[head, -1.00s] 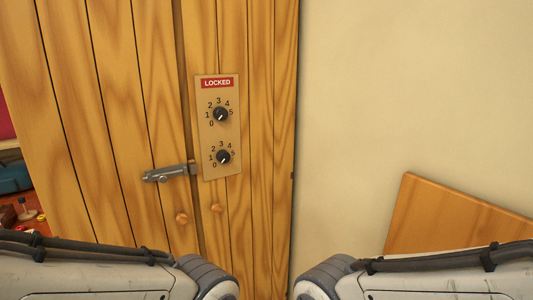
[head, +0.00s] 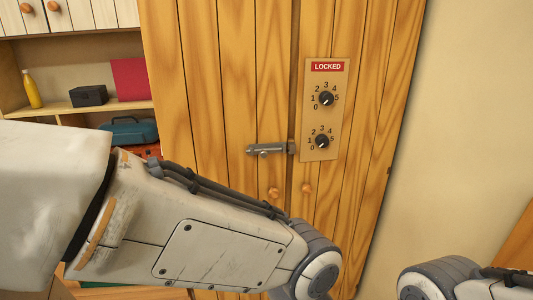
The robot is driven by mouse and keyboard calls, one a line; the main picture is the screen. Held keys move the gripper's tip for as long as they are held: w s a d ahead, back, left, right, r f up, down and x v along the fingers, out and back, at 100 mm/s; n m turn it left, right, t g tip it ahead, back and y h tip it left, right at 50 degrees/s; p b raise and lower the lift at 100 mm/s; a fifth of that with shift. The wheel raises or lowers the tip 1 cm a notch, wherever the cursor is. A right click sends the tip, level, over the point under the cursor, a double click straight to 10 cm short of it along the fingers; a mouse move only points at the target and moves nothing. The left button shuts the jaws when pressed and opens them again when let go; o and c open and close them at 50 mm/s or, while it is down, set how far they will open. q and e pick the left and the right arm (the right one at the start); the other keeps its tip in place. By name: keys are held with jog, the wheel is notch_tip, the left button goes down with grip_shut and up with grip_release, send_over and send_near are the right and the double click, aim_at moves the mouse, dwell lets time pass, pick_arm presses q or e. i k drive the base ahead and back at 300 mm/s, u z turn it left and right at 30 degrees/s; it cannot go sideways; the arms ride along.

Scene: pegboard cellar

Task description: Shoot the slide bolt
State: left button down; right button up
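The grey slide bolt (head: 268,149) is mounted on the wooden cabinet doors (head: 225,80), level with the lower dial. It lies horizontally and its right end reaches the seam between the two doors, by the panel's lower left edge. Whether its rod is engaged is too small to tell. A tan panel (head: 321,120) to its right carries a red "LOCKED" sign (head: 327,67), an upper dial (head: 325,98) and a lower dial (head: 322,141). My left arm crosses the lower left, below the bolt. Neither of my grippers shows in the frame.
Two round wooden knobs sit below the bolt, the left one (head: 273,193) and the right one (head: 307,188). Shelves at left hold a yellow bottle (head: 31,88), a black box (head: 88,95) and a teal case (head: 130,131). A bare wall (head: 480,110) stands at right.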

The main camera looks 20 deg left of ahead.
aim_at(263, 152)
jog(key=u, duration=0.5)
jog(key=k, duration=0.65)
jog(key=u, duration=0.5)
jog(key=i, duration=1.1)
jog(key=z, duration=0.55)
